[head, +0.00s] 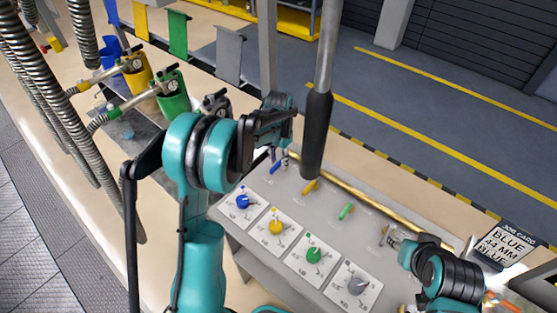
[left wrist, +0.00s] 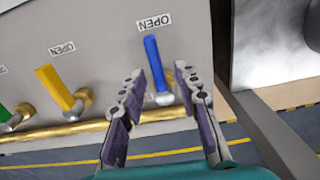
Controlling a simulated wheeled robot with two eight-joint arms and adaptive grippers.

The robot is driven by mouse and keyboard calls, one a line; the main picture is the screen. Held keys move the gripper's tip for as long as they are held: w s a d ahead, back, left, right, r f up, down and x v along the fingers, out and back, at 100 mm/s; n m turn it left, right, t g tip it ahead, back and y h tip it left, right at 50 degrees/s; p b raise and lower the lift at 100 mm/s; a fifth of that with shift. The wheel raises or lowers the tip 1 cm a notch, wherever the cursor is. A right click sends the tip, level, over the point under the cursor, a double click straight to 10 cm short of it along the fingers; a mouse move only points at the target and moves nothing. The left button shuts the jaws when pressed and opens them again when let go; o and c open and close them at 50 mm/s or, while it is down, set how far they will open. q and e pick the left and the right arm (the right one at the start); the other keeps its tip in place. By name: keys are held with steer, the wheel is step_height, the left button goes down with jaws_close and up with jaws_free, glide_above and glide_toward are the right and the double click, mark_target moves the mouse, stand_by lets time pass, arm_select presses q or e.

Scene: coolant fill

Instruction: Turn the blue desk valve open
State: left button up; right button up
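The blue desk valve's lever (left wrist: 156,64) stands below an OPEN label (left wrist: 153,23) in the left wrist view. In the head view the blue lever (head: 277,166) shows just below my left gripper (head: 281,138). My left gripper is open, with its two fingers on either side of the lever in the left wrist view (left wrist: 158,84). The lever looks free of both fingers; the depth gap is hard to judge. My right gripper (head: 393,239) is low at the right of the head view, small and partly hidden by its own arm.
Yellow (head: 311,186) and green (head: 346,211) levers stand beside the blue one. Blue (head: 242,202), yellow (head: 276,227), green (head: 313,254) and grey (head: 356,285) knobs lie in front. A black-gripped nozzle (head: 317,135) hangs close by. A job card (head: 508,240) reads BLUE 44 MM.

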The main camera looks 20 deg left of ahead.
mark_target(278, 163)
arm_select(q)
step_height(278, 163, up, 12)
stand_by(0.6)
steer(key=s+d+n+t+b, duration=0.2)
steer(key=s+d+t+b, duration=0.15)
steer(key=s, duration=1.05)
steer(key=s+f+n+t+b, duration=0.2)
steer(key=s+f, duration=0.4)
steer(key=s, duration=0.4)
steer(key=shift+s+d+f+t+b, duration=0.2)
steer(key=shift+d+t+b, duration=0.15)
steer(key=shift+t+b, duration=0.55)
